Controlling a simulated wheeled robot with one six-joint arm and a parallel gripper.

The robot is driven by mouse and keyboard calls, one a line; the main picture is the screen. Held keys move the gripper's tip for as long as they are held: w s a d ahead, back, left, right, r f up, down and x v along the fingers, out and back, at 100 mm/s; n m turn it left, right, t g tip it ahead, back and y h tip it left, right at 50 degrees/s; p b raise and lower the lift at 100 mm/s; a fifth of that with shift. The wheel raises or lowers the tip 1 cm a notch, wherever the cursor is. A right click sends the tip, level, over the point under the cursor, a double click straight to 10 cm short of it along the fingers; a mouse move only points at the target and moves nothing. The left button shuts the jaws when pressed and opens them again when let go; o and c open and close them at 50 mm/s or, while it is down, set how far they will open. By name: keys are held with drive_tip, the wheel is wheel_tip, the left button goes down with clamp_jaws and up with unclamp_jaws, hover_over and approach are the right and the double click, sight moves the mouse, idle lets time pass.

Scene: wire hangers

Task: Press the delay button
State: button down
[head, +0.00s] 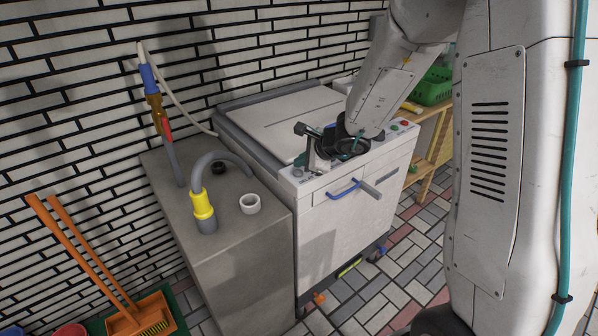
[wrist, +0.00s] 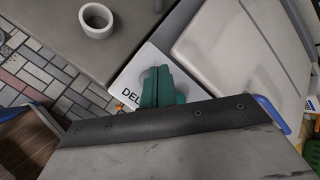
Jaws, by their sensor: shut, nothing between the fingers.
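The white machine (head: 350,225) has a narrow control strip along its front top edge. In the wrist view, the strip's end (wrist: 127,88) carries black letters starting "DEL", partly covered by my fingers. In the head view, a small dark grey round button (head: 298,172) shows at the strip's left end. My gripper (head: 301,160) is just above that end, fingers pointing down. In the wrist view, its green fingers (wrist: 160,88) are together and empty, right beside the letters. The fingers hide most of the button there, and I cannot tell whether they touch it.
A grey block (head: 225,245) stands left of the machine, bearing a white ring (head: 250,203) and a grey hose with a yellow fitting (head: 203,205). A blue handle (head: 343,190) juts from the machine's front. Red and green buttons (head: 399,125) sit at the strip's right end.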

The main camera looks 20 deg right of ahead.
sight(302, 173)
idle(0.4)
drive_tip(key=shift+f, duration=0.4)
drive_tip(key=shift+f, duration=0.4)
idle(0.5)
idle(0.4)
drive_tip(key=shift+r, duration=0.8)
drive_tip(key=shift+r, duration=0.1)
drive_tip(key=shift+r, duration=2.45)
